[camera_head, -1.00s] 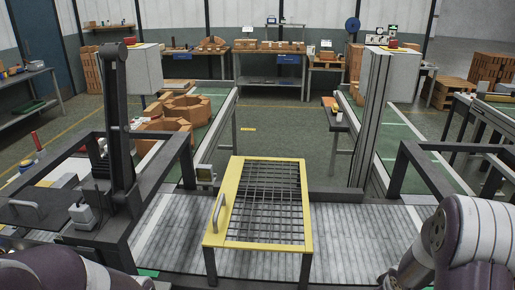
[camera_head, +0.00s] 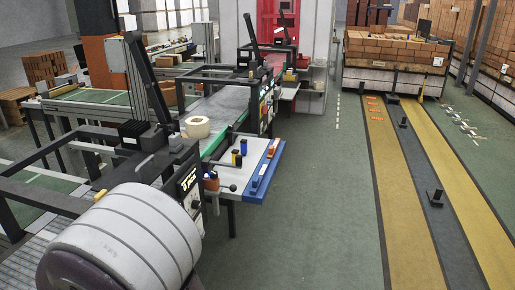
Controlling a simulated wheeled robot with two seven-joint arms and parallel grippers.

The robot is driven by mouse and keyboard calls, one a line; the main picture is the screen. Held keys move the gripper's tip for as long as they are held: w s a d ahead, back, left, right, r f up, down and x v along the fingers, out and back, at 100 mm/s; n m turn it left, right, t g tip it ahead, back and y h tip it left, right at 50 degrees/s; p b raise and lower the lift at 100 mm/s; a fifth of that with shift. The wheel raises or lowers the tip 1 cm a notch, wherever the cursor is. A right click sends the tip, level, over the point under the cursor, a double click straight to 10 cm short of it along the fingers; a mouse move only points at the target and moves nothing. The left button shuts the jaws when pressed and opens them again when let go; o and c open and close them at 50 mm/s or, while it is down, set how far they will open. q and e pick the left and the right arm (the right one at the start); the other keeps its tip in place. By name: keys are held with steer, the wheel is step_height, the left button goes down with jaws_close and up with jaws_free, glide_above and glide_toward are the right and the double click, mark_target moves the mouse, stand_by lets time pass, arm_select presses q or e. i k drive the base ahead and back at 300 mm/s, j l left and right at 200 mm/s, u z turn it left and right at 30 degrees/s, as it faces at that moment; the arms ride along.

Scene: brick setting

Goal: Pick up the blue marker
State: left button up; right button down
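A small side table with a white top (camera_head: 228,178) stands right of the conveyor machine, near the middle of the head view. A blue strip or tray (camera_head: 262,172) runs along its right edge, with small blue and red items on it. A small blue-and-dark upright item (camera_head: 237,158) stands on the table top. I cannot tell which of these small blue things, if any, is the blue marker. Neither gripper is in view. Only a white and purple part of my arm shows at the lower left.
A roll of tape (camera_head: 198,127) sits on the machine, behind a control box (camera_head: 188,186). Open green floor (camera_head: 310,220) lies right of the table. Yellow floor lanes (camera_head: 400,180) lead to a brick-laden cart (camera_head: 395,60).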

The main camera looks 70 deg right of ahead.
mark_target(244, 143)
steer(key=z, duration=2.35)
steer(key=i+l+u, duration=0.4)
steer(key=l, duration=0.2)
steer(key=i+l+u, duration=0.15)
steer(key=l, duration=0.15)
steer(key=i+l+u, duration=0.2)
steer(key=l, duration=0.15)
steer(key=l+u, duration=0.2)
steer(key=l, duration=0.15)
steer(key=u, duration=0.4)
steer(key=i+l+u, duration=0.15)
steer(key=l+u, duration=0.2)
steer(key=i+l+u, duration=0.15)
steer(key=l+u, duration=0.55)
steer(key=i+l+u, duration=0.1)
steer(key=l+u, duration=0.25)
